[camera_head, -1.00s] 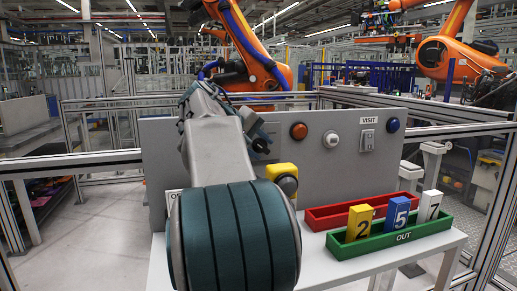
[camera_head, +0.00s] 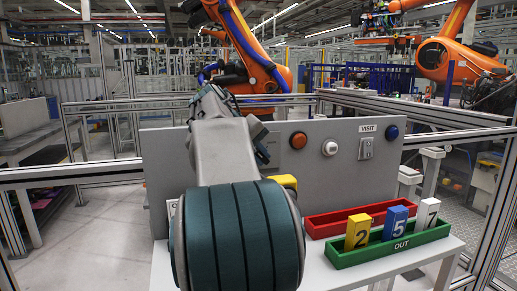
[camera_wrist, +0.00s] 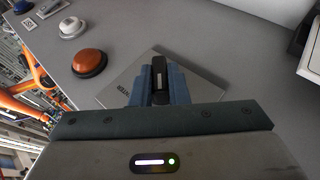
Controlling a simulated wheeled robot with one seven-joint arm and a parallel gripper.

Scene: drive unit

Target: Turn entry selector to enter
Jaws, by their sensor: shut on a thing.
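The entry selector is a black knob (camera_wrist: 159,72) on a grey plate (camera_wrist: 200,88) in the wrist view. Lettering on the plate at the left of the fingers is partly covered and hard to read. My gripper (camera_wrist: 158,88) is shut on the knob, with one blue-grey finger on each side of it. In the head view my arm covers the selector, and my gripper (camera_head: 262,150) shows only in part at the panel, its fingertips not clear.
The grey panel (camera_head: 345,175) carries an orange button (camera_head: 298,140), a white button (camera_head: 329,148), a VISIT switch (camera_head: 366,148) and a blue button (camera_head: 391,132). A yellow box (camera_head: 286,181) is mostly behind my arm. Red (camera_head: 325,222) and green (camera_head: 340,259) trays stand at the right.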

